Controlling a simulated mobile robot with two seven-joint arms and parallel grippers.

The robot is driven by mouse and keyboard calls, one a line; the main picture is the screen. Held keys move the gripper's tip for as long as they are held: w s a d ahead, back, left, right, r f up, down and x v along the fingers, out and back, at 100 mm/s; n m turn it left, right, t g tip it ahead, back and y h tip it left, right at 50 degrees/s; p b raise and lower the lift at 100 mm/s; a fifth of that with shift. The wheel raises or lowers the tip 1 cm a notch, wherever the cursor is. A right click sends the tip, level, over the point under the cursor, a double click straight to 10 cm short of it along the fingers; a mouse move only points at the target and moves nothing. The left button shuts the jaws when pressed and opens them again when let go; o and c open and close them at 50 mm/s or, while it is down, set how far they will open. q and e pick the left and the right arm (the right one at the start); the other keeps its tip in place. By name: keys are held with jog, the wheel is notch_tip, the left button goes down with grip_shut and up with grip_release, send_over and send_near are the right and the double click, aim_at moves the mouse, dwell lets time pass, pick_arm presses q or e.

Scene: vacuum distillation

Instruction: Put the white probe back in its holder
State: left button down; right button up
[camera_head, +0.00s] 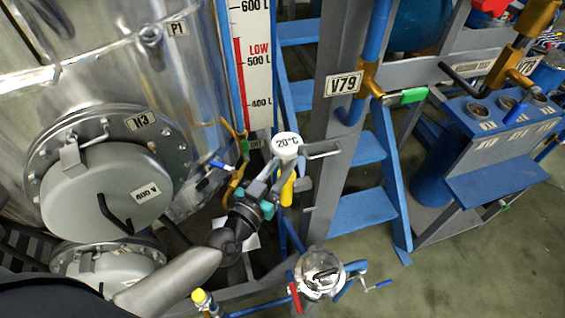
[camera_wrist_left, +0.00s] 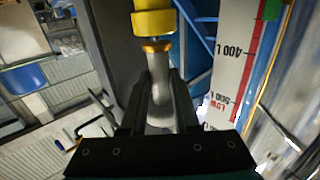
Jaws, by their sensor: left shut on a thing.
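My left gripper (camera_head: 276,180) is beside the grey post in the head view, shut on a pale cylindrical thing. In the left wrist view, my left gripper (camera_wrist_left: 159,82) has its fingers on either side of that pale cylinder, which I take to be the white probe (camera_wrist_left: 160,105). An orange ring and a yellow part (camera_wrist_left: 153,22) lie in line with its far end. In the head view a white round face marked 20°C (camera_head: 286,143) shows just above the fingers, and a yellow piece (camera_head: 287,190) beside them. The cylinder's lower end is hidden. My right gripper is out of view.
A steel tank (camera_head: 110,60) with a round hatch stands at left. A level scale (camera_head: 252,70) and a grey post marked V79 (camera_head: 335,130) are close by. A blue stand (camera_head: 480,120) with round openings is at right. Open floor (camera_head: 470,270) lies at lower right.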

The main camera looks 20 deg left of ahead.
pick_arm(q)
jog(key=shift+f+b, duration=0.3)
jog(key=shift+f, duration=0.1)
jog(key=c, duration=0.6)
grip_release()
jog(key=v, duration=1.5)
jog(key=shift+s+r+b, duration=0.1)
jog(key=shift+s+b, duration=0.05)
jog(key=shift+b, duration=0.15)
